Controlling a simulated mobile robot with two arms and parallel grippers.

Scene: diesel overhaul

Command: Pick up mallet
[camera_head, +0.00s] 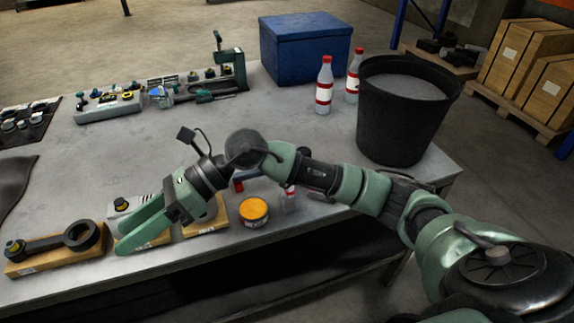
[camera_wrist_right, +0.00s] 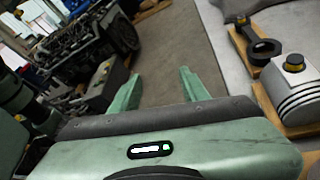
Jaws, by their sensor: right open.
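I cannot make out a mallet for certain in either view. A small red and blue piece (camera_head: 239,184) shows partly behind my right arm on the table, and I cannot tell what it is. My right gripper (camera_head: 120,238) is open above the front left of the table, over wooden blocks. In the right wrist view, its two fingers (camera_wrist_right: 160,75) stand apart with nothing between them. My left gripper is not in view.
A connecting rod (camera_head: 58,242) lies on a wooden block at the table's front left. An orange-lidded tin (camera_head: 253,210) stands near the front edge. A black bucket (camera_head: 402,115), red-capped bottles (camera_head: 324,87) and a blue box (camera_head: 305,50) stand further back. The table's middle left is clear.

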